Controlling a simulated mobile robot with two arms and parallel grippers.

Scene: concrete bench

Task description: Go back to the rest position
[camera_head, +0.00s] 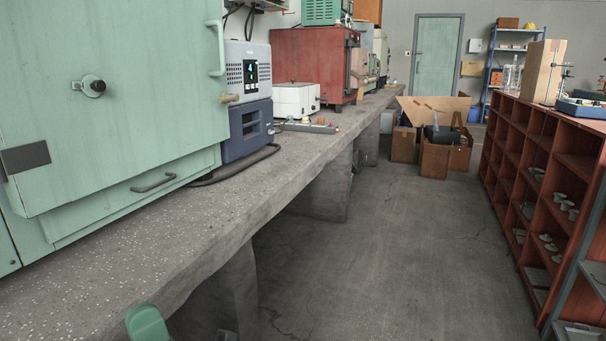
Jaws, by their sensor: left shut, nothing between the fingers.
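My left gripper (147,322) shows only in part, as a rounded green piece at the bottom edge of the head view. It is shut and empty, in front of the near edge of the concrete bench (120,262). Its fingers are not clearly seen. It looks clear of everything on the bench. My right gripper is out of the picture.
A large green cabinet (110,130) stands on the bench at left, beside a blue-grey instrument (247,100). A red-brown shelf unit (532,160) lines the right. Cardboard boxes (435,158) stand on the floor far back. The floor between is clear.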

